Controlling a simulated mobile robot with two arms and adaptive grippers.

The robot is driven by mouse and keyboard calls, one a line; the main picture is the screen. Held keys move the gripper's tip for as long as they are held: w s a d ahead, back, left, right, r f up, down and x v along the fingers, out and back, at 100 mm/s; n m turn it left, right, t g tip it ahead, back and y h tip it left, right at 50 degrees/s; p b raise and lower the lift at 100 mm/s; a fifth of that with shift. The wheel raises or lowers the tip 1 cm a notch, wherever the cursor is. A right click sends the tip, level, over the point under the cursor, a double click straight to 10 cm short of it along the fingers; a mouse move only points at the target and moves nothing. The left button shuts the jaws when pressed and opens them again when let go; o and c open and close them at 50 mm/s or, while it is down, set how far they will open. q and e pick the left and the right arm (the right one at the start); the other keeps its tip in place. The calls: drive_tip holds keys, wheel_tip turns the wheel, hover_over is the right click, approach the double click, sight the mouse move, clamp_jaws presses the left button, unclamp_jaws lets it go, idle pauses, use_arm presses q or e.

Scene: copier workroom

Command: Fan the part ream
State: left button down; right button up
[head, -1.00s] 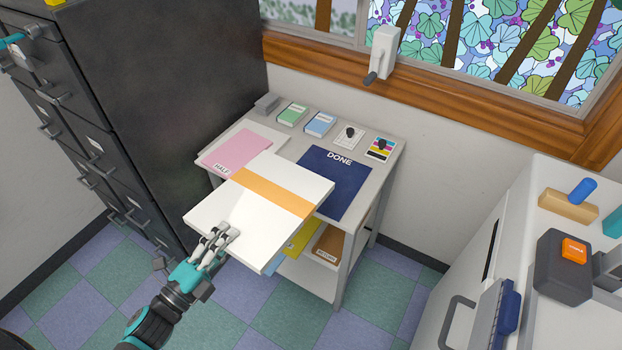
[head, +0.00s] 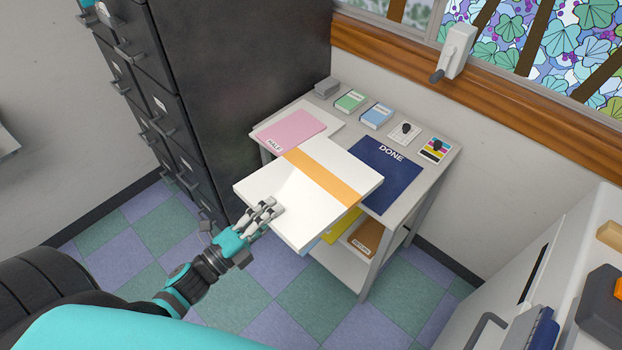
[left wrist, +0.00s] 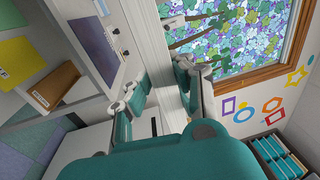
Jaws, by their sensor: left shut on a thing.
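The part ream (head: 290,195), a thick white stack with an orange band across it, is held level over the front of the cart in the head view. My left gripper (head: 268,211) is shut on its near left edge. In the left wrist view the ream's white edge (left wrist: 160,75) runs between the two fingers of my left gripper (left wrist: 163,90). Behind the ream, a pink sheet marked HALF (head: 292,128) lies at the left of the cart top. A dark blue DONE mat (head: 385,175) lies at the right. My right gripper is not in view.
Green (head: 351,101) and blue (head: 376,116) packs and two small switch panels line the back of the cart (head: 335,105). Its lower shelf holds yellow and brown items. A dark filing cabinet (head: 250,90) stands at the left, a white machine (head: 540,270) at the right.

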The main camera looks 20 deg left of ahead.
use_arm(q)
drive_tip(key=shift+r+n+p, duration=0.45)
drive_tip(key=shift+r+n, duration=0.1)
drive_tip(key=shift+n, duration=0.55)
drive_tip(key=shift+f+n+y, duration=0.15)
drive_tip(key=shift+n+y, duration=0.15)
drive_tip(key=shift+n, duration=0.2)
drive_tip(key=shift+f, duration=0.15)
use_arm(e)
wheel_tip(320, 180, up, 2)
use_arm(q)
drive_tip(key=shift+f, duration=0.1)
